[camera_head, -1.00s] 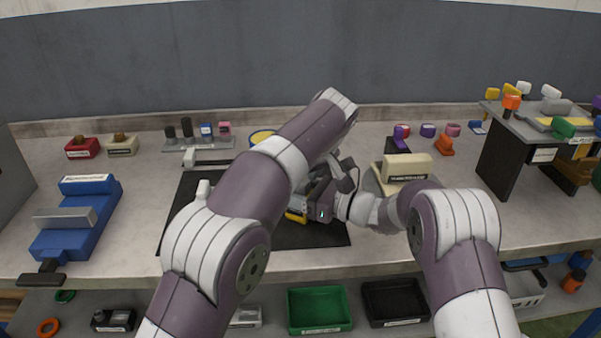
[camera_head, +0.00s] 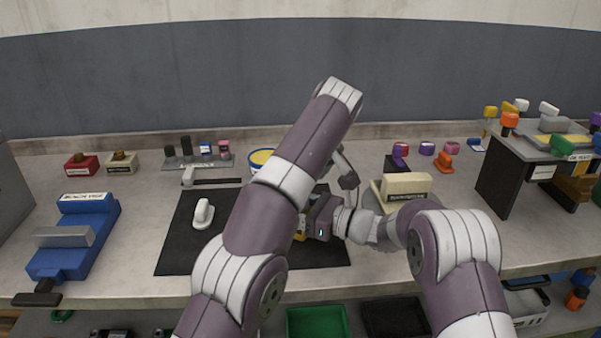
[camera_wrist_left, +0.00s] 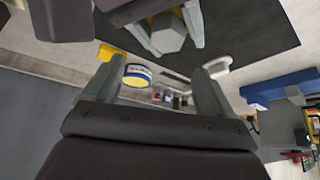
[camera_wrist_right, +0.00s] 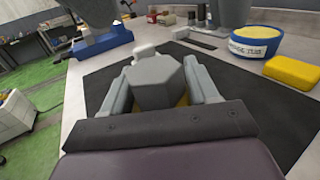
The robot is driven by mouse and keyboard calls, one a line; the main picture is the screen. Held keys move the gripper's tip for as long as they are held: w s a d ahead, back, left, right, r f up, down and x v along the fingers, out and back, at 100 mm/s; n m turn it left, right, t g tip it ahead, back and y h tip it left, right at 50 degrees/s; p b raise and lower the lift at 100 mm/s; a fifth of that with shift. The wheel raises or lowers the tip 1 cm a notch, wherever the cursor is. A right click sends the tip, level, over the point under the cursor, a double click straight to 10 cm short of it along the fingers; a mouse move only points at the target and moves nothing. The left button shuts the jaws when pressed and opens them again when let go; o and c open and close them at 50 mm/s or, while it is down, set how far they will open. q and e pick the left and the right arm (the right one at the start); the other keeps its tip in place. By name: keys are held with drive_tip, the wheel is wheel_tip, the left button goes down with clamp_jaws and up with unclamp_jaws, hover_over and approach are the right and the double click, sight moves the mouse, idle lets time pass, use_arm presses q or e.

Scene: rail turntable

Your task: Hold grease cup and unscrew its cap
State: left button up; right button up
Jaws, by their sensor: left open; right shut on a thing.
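The grease cup (camera_wrist_right: 155,85) is a grey hexagonal body in the right wrist view, with a little yellow showing beside it. It also shows at the top of the left wrist view (camera_wrist_left: 167,37). My right gripper (camera_wrist_right: 160,90) is shut on it above the black mat. My left gripper (camera_wrist_left: 155,92) is open, with nothing between its fingers, apart from the cup. In the head view my left arm hides the left gripper and most of the cup. I cannot make out a separate cap.
A black mat (camera_head: 178,250) carries a white knobbed piece (camera_head: 203,214). A blue tub with a yellow top (camera_wrist_right: 250,42) and a yellow block (camera_wrist_right: 294,70) stand beyond. A blue vise (camera_head: 75,240) is at left, a cream block (camera_head: 405,186) at right.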

use_arm(q)
drive_tip(key=shift+a+r, duration=0.1)
drive_tip(key=shift+r, duration=0.15)
